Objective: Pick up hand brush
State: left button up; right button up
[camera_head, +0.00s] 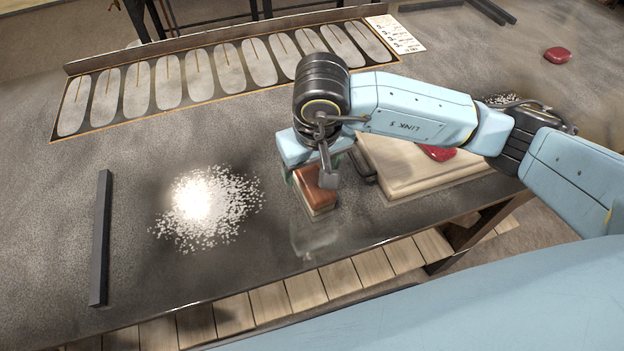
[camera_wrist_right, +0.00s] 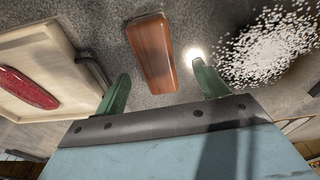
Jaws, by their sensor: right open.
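The hand brush is a brown wooden block (camera_head: 320,194) with a paler lower part, on the dark worktop near its front edge. Its upper end is partly hidden by my right gripper (camera_head: 308,174) in the head view. In the right wrist view the brush (camera_wrist_right: 153,52) lies ahead of my open right gripper (camera_wrist_right: 161,71), between the lines of its two green fingers. Neither finger visibly touches it, though the exact height gap is hard to tell. My left gripper is not in view.
White granules (camera_head: 205,208) are scattered left of the brush. A dark bar (camera_head: 101,238) lies farther left. A pale board (camera_head: 408,184) with a red item (camera_head: 437,153) is close on the right. A tray with oval slots (camera_head: 200,72) lies at the back.

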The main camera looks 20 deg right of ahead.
aim_at(312, 176)
jog(key=shift+w+d+f+p, duration=0.15)
jog(key=shift+w+f, duration=0.1)
jog(key=shift+f, duration=0.65)
jog(key=shift+w+f+p, duration=0.2)
jog(key=shift+f, duration=0.7)
jog(key=shift+w+d+f+p, duration=0.15)
jog(key=shift+w+f, duration=0.1)
jog(key=shift+f, duration=0.65)
jog(key=shift+a, duration=0.1)
jog(key=shift+c, duration=0.4)
jog(key=c, duration=1)
jog(key=shift+r, duration=0.1)
jog(key=shift+c, duration=0.2)
notch_tip(312, 176, up, 10)
jog(key=shift+f+b, duration=0.1)
jog(key=shift+b, duration=0.4)
